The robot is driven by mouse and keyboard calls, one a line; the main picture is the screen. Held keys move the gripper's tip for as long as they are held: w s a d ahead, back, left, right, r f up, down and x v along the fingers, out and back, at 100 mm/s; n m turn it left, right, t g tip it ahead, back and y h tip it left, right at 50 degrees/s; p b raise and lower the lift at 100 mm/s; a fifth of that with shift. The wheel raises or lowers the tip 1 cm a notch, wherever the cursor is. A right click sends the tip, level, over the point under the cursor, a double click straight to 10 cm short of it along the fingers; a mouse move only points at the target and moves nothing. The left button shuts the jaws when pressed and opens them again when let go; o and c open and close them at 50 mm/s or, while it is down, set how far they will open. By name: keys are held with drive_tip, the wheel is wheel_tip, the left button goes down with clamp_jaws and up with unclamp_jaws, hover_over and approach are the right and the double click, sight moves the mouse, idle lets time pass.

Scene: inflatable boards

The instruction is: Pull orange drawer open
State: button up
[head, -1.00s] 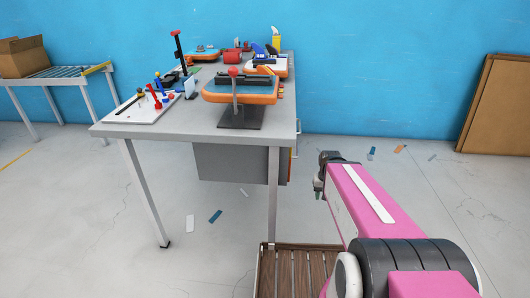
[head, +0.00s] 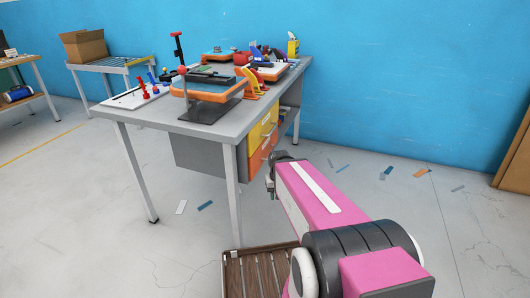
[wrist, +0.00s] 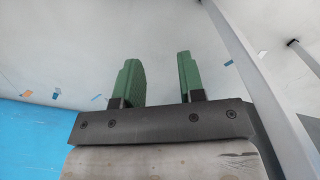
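The orange drawer (head: 262,150) is the lower drawer in the grey cabinet under the workbench, below a yellow drawer (head: 263,128). Both drawers look shut, and their fronts face right. My gripper (head: 272,184) is in front of the drawers and a little lower, apart from the orange one. In the wrist view my gripper (wrist: 158,80) shows two green fingers spread apart with nothing between them. The drawers cannot be made out in the wrist view. The end of my pink arm partly hides the space beside the orange drawer.
The workbench (head: 222,128) carries clamps, orange boards and tools. Its front leg (head: 231,190) stands left of my gripper. A brown slatted pallet (head: 262,262) lies on the floor by my arm. The floor right of the bench is open, with scattered scraps.

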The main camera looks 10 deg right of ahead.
drive_tip(key=w+d+m+t+y, duration=0.25)
drive_tip(key=w+y, duration=0.25)
drive_tip(key=w, duration=0.5)
drive_tip(key=w+d+m+t+y, duration=0.1)
drive_tip(key=w+d+m+y, duration=0.15)
drive_tip(key=w+y, duration=0.5)
drive_tip(key=w+d+r+m+t+y, duration=0.1)
drive_tip(key=w+d+r+t, duration=0.1)
drive_tip(key=w+d+t, duration=0.45)
drive_tip(key=w+a, duration=0.2)
drive_tip(key=w+a+f+g, duration=0.1)
drive_tip(key=w+a, duration=0.1)
drive_tip(key=a, duration=0.1)
drive_tip(key=w+a+f+g, duration=0.1)
drive_tip(key=w+a, duration=0.1)
drive_tip(key=shift+w+a, duration=0.2)
drive_tip(key=shift+a, duration=0.1)
drive_tip(key=shift+c, duration=0.4)
clamp_jaws()
